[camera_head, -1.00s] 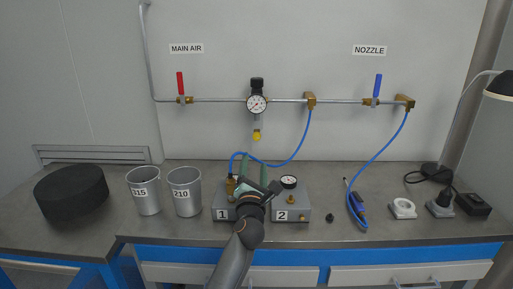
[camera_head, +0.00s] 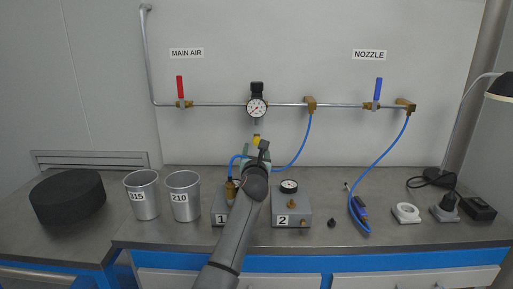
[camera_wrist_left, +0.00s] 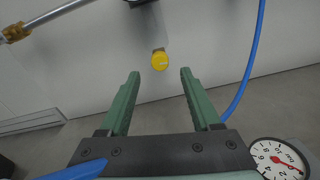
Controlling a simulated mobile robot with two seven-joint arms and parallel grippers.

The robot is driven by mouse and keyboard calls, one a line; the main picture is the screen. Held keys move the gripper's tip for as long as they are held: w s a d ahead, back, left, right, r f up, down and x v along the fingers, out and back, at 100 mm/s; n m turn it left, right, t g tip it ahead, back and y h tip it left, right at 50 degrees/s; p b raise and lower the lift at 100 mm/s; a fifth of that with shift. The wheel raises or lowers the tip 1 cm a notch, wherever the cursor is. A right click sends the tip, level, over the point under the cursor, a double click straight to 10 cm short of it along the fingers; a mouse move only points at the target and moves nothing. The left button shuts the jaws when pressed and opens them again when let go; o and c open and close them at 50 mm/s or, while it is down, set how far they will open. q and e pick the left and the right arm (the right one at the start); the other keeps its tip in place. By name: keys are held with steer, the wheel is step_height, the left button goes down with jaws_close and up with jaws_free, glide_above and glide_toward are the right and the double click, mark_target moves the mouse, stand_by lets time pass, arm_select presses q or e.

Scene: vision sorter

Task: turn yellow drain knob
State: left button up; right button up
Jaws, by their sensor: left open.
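The yellow drain knob (camera_head: 256,140) hangs below the round pressure gauge (camera_head: 257,107) on the wall pipe. It also shows in the left wrist view (camera_wrist_left: 159,61), just beyond the fingertips and between their lines. My left gripper (camera_head: 256,152) is just below the knob in the head view, with my wrist hiding part of it. In the left wrist view its two green fingers (camera_wrist_left: 160,74) are spread apart with nothing between them, and they do not appear to touch the knob. My right gripper is not in view.
A blue hose (camera_head: 296,151) runs down the wall right of the knob. Boxes 1 (camera_head: 220,207) and 2 (camera_head: 292,207) stand on the bench below. Two metal cups (camera_head: 183,201) stand to the left. Red (camera_head: 180,87) and blue (camera_head: 378,90) valve handles flank the gauge.

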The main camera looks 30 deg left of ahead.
mark_target(257, 142)
arm_select(q)
steer(key=b+x, duration=0.1)
steer(key=x, duration=0.3)
steer(key=shift+w+b, duration=0.1)
steer(key=shift+b, duration=0.3)
steer(key=shift+w+a, duration=0.2)
steer(key=c, duration=0.6)
jaws_close()
